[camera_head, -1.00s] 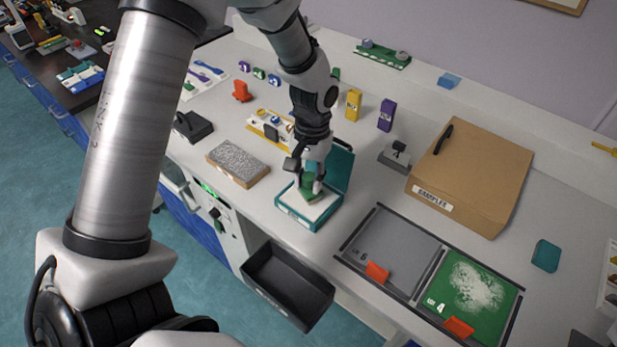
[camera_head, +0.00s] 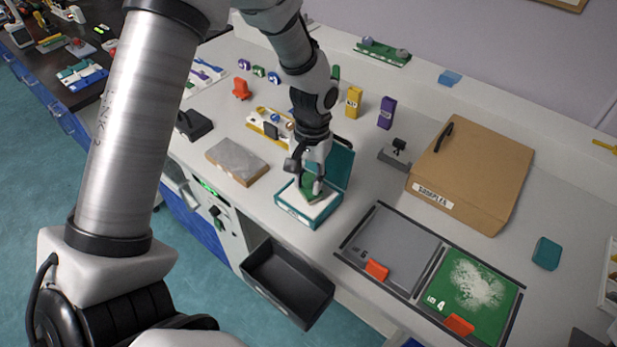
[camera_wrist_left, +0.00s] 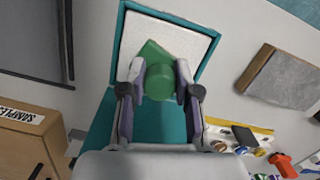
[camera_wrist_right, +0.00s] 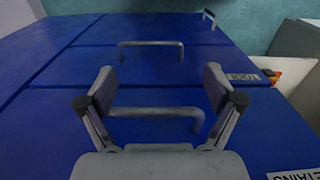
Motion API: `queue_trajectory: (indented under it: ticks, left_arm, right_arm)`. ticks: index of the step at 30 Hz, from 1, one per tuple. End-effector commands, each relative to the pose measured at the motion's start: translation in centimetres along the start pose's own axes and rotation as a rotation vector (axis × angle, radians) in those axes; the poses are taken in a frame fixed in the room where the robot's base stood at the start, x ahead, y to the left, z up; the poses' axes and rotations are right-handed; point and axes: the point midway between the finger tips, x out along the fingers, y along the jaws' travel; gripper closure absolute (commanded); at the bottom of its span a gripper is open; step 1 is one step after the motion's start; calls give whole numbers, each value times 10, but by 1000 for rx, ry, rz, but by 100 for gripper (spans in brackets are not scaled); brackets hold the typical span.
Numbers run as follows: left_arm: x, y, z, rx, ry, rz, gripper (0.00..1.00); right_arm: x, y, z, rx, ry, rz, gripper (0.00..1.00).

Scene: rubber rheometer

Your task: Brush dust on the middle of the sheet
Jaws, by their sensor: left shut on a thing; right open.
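My left gripper (camera_head: 309,186) is shut on a green knobbed tool (camera_head: 311,190), held at the white pad of an open teal box (camera_head: 290,210). In the left wrist view the tool (camera_wrist_left: 160,75) has a round knob and a pointed flat base over the white pad (camera_wrist_left: 140,35); contact is unclear. A green sheet (camera_head: 498,318) at the lower right bears a patch of white dust (camera_head: 475,285) around its middle. My right gripper (camera_wrist_right: 160,90) is open and empty, facing blue drawer fronts.
A cardboard samples box (camera_head: 475,175) stands behind the sheets. A grey block (camera_head: 237,162) lies left of the teal box. An open black drawer (camera_head: 288,283) juts below the bench edge. Orange tabs (camera_head: 377,270) mark the sheets' front edges. A small teal block (camera_head: 547,253) lies at the right.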

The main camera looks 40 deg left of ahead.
Motion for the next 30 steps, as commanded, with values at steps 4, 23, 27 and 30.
queue_trajectory:
  ticks: [4, 23, 27, 30]
  left_arm:
    - [0, 0, 0, 0, 0, 0, 97]
    - [1, 0, 0, 0, -1, 0, 97]
    - [1, 0, 0, 0, -1, 0, 97]
    - [2, 0, 0, 0, -1, 0, 97]
  right_arm:
    - [0, 0, 0, 0, 0, 0, 8]
    - [-5, 0, 0, 0, 0, 0, 8]
    - [-6, 0, 0, 0, 0, 0, 8]
    - [-6, 0, 0, 0, 0, 0, 8]
